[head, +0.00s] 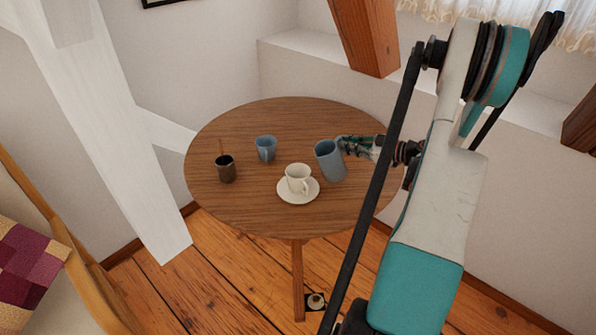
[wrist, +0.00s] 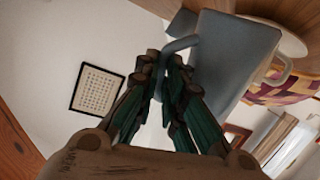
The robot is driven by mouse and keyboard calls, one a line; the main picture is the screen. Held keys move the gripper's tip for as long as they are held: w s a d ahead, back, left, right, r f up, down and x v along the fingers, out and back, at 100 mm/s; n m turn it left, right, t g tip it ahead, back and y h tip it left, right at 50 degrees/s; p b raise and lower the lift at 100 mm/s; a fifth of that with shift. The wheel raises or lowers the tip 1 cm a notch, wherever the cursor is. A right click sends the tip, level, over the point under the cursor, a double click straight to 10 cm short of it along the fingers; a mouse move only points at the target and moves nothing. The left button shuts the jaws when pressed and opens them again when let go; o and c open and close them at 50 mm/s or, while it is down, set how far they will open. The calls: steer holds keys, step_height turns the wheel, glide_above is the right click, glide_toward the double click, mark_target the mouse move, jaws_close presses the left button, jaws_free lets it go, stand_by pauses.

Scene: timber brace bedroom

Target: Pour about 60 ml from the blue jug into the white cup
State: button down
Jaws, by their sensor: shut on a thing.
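The blue jug (head: 330,162) is held by my gripper (head: 358,146) at the right of the round table, and it leans toward the left. In the wrist view my gripper (wrist: 170,88) is shut on the jug's handle, and the jug (wrist: 235,55) fills the upper right. The white cup (head: 298,178) stands upright on a white saucer (head: 284,193), just left of and nearer than the jug. A pale rim, likely the cup or saucer, shows partly behind the jug in the wrist view. No liquid stream is visible, and the inside of the cup is unclear.
A smaller blue cup (head: 265,149) and a dark cup (head: 226,169) with a stick in it stand on the left of the round wooden table (head: 300,112). A white timber brace (head: 112,130) rises at the left. The table's back is clear.

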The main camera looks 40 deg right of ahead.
mark_target(338, 137)
steer(key=shift+n+g+h, duration=0.7)
steer(key=shift+n+g, duration=0.2)
steer(key=a+r, duration=0.1)
steer(key=w+a+r, duration=0.1)
steer(key=r, duration=0.1)
steer(key=shift+w+a+r, duration=0.2)
steer(key=shift+a, duration=0.2)
steer(key=shift+w+a+r+n+g+h, duration=0.3)
steer(key=shift+a+n+g+h, duration=0.1)
steer(key=shift+a+n+h, duration=0.15)
steer(key=shift+w+a+r+n+g+h, duration=0.15)
steer(key=shift+r+n+g+h, duration=0.1)
steer(key=shift+r, duration=0.25)
steer(key=shift+s+a+r+n+g+h, duration=0.15)
steer(key=shift+r+g+h, duration=0.1)
steer(key=shift+r, duration=0.25)
steer(key=shift+w+a+n+h+p, duration=0.2)
steer(key=shift+w+n+h+p, duration=0.05)
steer(key=shift+p, duration=0.3)
steer(key=shift+a+g+p, duration=0.25)
steer(key=shift+g+p, duration=0.05)
steer(key=shift+g, duration=0.1)
steer(key=shift+w+a+r+n+h+p, duration=0.25)
steer(key=shift+r+n+h+p, duration=0.15)
steer(key=shift+p, duration=0.1)
steer(key=shift+w+a+r+n+g+h+p, duration=0.3)
steer(key=shift+w+a+r+g+p, duration=0.1)
steer(key=shift+a+g+p, duration=0.25)
